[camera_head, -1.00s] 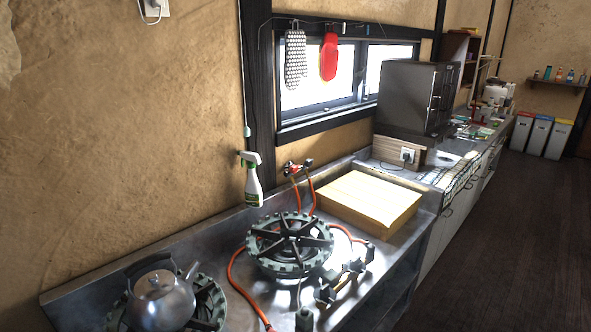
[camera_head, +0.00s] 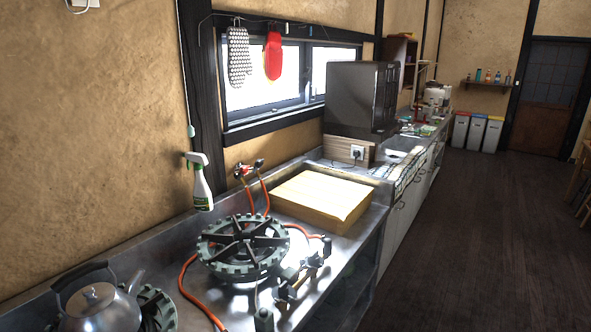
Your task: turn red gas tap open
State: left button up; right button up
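A red gas tap (camera_head: 243,171) is mounted low on the wall behind the steel counter, left of the wooden box. It has dark ends, and orange hoses (camera_head: 266,196) run down from it towards the burner. The tap is small in view, and I cannot tell the position of its handle. Neither of my grippers shows in the head view.
A gas burner (camera_head: 243,246) stands in front of the tap, and a kettle (camera_head: 98,306) sits on another burner at lower left. A spray bottle (camera_head: 200,183) is left of the tap, a wooden box (camera_head: 322,196) right of it. The dark floor (camera_head: 470,250) at right is clear.

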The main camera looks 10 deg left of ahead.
aim_at(244, 170)
jog(key=z, duration=1.1)
jog(key=i, duration=2.5)
jog(key=u, duration=2.8)
